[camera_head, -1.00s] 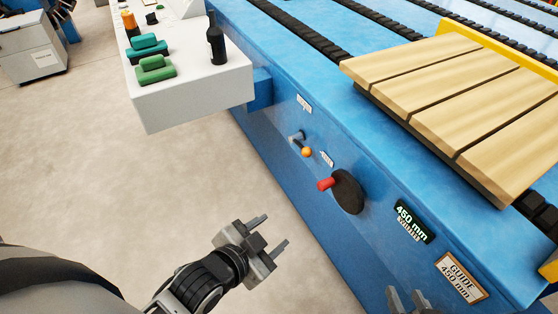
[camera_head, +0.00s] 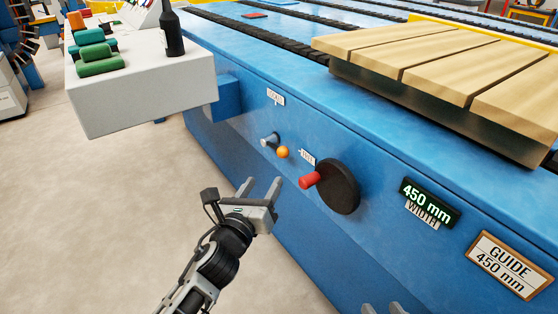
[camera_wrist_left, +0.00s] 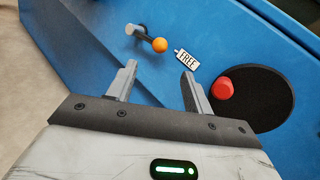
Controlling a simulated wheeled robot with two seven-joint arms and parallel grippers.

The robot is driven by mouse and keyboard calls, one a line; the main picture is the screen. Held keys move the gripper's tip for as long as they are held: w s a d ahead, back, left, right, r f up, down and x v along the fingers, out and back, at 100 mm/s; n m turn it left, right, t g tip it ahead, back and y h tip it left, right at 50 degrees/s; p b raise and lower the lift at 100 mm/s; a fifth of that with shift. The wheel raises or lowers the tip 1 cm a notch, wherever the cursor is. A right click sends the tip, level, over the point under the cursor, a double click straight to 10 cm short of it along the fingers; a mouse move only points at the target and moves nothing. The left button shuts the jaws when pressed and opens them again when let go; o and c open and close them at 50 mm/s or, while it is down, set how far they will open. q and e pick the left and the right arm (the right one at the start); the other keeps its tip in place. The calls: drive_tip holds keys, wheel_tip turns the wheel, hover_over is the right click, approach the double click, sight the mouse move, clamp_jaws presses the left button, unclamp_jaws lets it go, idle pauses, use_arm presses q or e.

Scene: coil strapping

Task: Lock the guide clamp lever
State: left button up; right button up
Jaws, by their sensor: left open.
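The guide clamp lever (camera_head: 271,142) is a short grey lever with an orange ball knob (camera_head: 283,152) on the blue machine's side. The knob points toward the FREE label (camera_head: 308,158); another label (camera_head: 275,98), too small to read surely, sits above the pivot. In the left wrist view the orange knob (camera_wrist_left: 159,45) is beyond my fingertips, near the FREE label (camera_wrist_left: 187,60). My left gripper (camera_head: 260,187) is open and empty, below and left of the knob, apart from it. Of my right gripper, only fingertips (camera_head: 384,309) show at the bottom edge.
A black handwheel (camera_head: 340,187) with a red knob (camera_head: 309,180) sits right of the lever. Further right are a 450 mm width display (camera_head: 430,203) and a GUIDE 450 mm plate (camera_head: 508,264). A white control console (camera_head: 150,95) juts out at upper left.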

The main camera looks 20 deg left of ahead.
sight(280, 154)
use_arm(q)
drive_tip(key=w, duration=0.3)
drive_tip(key=w+b, duration=0.1)
drive_tip(key=w, duration=0.3)
drive_tip(key=w+b, duration=0.1)
drive_tip(key=w, duration=0.3)
drive_tip(key=shift+d, duration=0.3)
clamp_jaws()
drive_tip(key=shift+r, duration=0.1)
use_arm(e)
drive_tip(key=shift+w+a+r+t+y, duration=0.1)
drive_tip(key=shift+a+r+t+y, duration=0.15)
drive_tip(key=shift+r, duration=0.2)
drive_tip(key=shift+a+r+t+y, duration=0.1)
drive_tip(key=shift+r+t+y, duration=0.05)
drive_tip(key=shift+r+t, duration=0.25)
